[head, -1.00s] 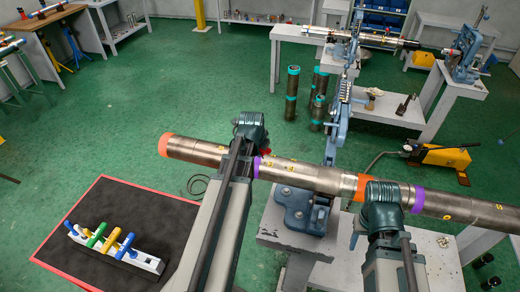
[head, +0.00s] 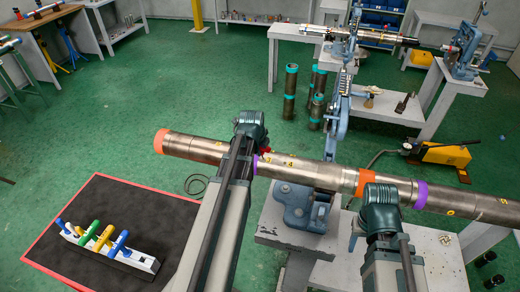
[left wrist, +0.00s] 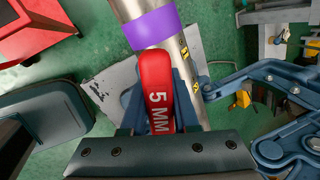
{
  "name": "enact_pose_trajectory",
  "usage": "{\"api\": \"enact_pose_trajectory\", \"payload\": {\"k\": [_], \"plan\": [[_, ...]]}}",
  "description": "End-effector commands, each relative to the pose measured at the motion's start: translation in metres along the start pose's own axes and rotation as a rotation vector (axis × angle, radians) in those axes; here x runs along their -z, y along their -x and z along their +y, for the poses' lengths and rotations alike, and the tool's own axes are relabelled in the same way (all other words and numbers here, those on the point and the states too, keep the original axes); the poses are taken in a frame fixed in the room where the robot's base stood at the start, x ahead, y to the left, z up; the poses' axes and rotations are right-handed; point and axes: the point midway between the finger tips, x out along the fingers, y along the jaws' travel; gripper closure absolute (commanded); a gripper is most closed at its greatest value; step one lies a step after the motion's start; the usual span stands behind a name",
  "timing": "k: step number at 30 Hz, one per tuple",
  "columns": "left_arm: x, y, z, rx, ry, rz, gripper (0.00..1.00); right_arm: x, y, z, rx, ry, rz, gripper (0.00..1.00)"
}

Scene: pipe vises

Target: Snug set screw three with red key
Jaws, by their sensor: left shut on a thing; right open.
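The red key, marked 5 MM (left wrist: 155,90), is held between the fingers of my left gripper (head: 250,128). In the left wrist view its red handle lies over the pipe (left wrist: 200,70), just beside a purple band (left wrist: 153,28). Its tip and any set screw under it are hidden. A small bit of red shows beside the gripper in the head view. The long steel pipe (head: 200,148) carries yellow number tags (head: 290,163) right of that band; I cannot read them all.
A blue vise (head: 300,205) supports the pipe. A white rack (head: 142,262) with blue, green and yellow keys stands on a red-edged black mat (head: 65,245) at lower left. A yellow pump (head: 440,152) and dark pipes (head: 290,90) stand on the floor behind.

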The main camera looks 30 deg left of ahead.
Motion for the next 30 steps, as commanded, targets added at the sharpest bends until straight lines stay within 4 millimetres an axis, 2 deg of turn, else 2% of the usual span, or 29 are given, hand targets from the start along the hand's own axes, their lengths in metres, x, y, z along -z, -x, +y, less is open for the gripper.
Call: {"api": "enact_pose_trajectory", "payload": {"k": [13, 30], "plan": [[0.0001, -0.0083, 0.0002, 0.0, 0.0, 0.0, 1.0, 0.0004, -0.0076, -0.0007, 0.0, 0.0, 0.0, 0.5], [0.0, -0.008, 0.0, 0.0, 0.0, 0.0, 1.0, 0.0004, -0.0072, -0.0007, 0.0, 0.0, 0.0, 0.5]]}}
